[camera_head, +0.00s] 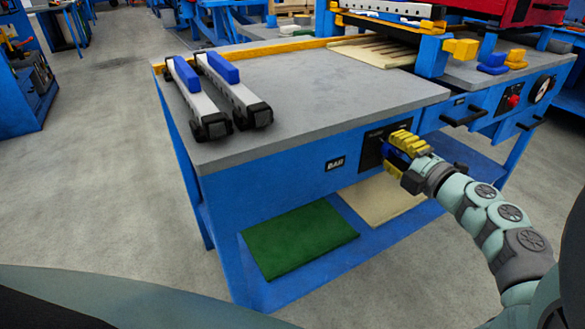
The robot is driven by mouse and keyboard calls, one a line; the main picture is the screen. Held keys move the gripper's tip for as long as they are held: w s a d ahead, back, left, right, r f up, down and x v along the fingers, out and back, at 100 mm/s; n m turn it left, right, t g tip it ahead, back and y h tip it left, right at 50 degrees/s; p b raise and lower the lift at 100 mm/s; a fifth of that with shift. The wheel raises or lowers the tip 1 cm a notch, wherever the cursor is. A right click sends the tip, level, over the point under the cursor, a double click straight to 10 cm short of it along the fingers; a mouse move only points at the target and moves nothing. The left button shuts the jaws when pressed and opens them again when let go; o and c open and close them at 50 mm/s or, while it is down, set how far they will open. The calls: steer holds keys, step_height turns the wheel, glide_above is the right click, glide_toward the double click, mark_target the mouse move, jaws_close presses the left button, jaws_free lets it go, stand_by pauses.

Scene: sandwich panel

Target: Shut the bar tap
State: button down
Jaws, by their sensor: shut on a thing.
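The bar tap is mounted on a dark panel (369,157) on the front of the blue bench, right of a small label plate (335,163). My gripper (394,153), with yellow fingers, reaches it from the right and is shut on the tap. A bit of blue, apparently the tap's handle (389,154), shows between the fingers. The fingers hide most of the tap, so I cannot tell how far it is turned.
The grey bench top (310,95) carries two clamp bars (233,90) at its left. A green panel (300,240) and a beige panel (383,200) lie on the lower shelf. Black handles (465,116) and a gauge (544,89) are to the right. Open floor lies left.

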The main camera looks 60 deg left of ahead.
steer(key=shift+w+f, duration=0.1)
steer(key=c, duration=0.5)
jaws_free()
steer(key=s+d, duration=0.1)
steer(key=d, duration=1.1)
